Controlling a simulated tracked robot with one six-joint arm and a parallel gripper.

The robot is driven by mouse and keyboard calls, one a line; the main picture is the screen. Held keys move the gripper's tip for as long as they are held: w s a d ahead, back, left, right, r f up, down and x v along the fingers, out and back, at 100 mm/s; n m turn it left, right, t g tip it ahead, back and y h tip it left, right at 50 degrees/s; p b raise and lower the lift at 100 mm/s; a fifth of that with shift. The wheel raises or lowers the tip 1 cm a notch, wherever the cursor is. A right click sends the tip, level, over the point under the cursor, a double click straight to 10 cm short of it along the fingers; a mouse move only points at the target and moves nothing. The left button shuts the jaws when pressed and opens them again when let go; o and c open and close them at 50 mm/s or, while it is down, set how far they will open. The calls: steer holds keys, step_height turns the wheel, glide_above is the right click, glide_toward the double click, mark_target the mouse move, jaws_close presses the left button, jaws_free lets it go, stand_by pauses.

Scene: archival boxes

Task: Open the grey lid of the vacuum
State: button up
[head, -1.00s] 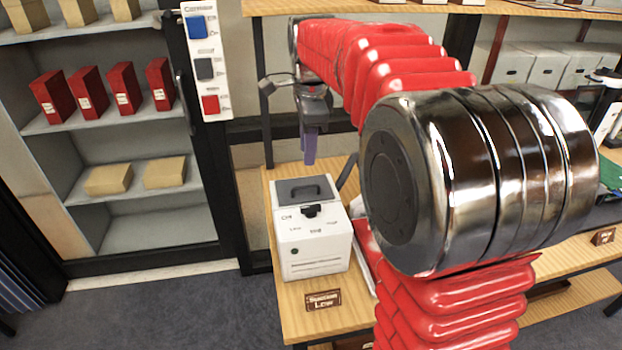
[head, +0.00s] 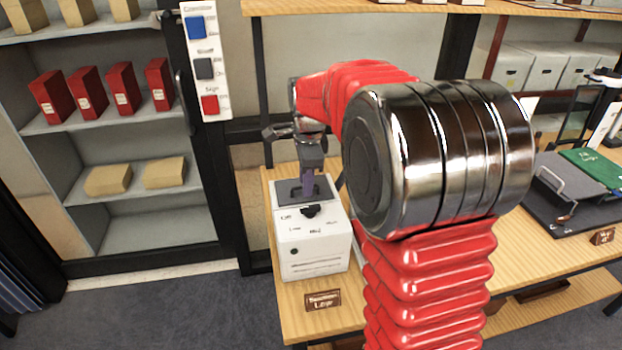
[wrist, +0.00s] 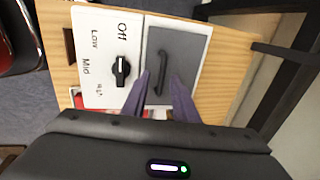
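The vacuum (head: 313,252) is a white box on the wooden table, with a black knob (head: 311,211) and the labels Off, Low and Mid on its top. Its grey lid (head: 283,191) lies flat and closed at the back of the top, with a dark handle; in the wrist view the lid (wrist: 190,48) and its handle (wrist: 162,68) show clearly. My gripper (head: 308,192) is above the lid, pointing down. In the wrist view its two purple fingers (wrist: 160,84) are apart, one on each side of the handle's near end. Whether they touch the lid I cannot tell.
A "Suction Low" plate (head: 323,300) lies at the table's front edge. A dark tray (head: 575,210) with a green folder (head: 597,164) is at the right. A shelf unit with red boxes (head: 121,89) stands at the left. A label panel (head: 206,68) hangs behind.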

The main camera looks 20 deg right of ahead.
steer(key=shift+c, duration=0.2)
jaws_close()
steer(key=shift+s+f, duration=0.1)
stand_by(1.0)
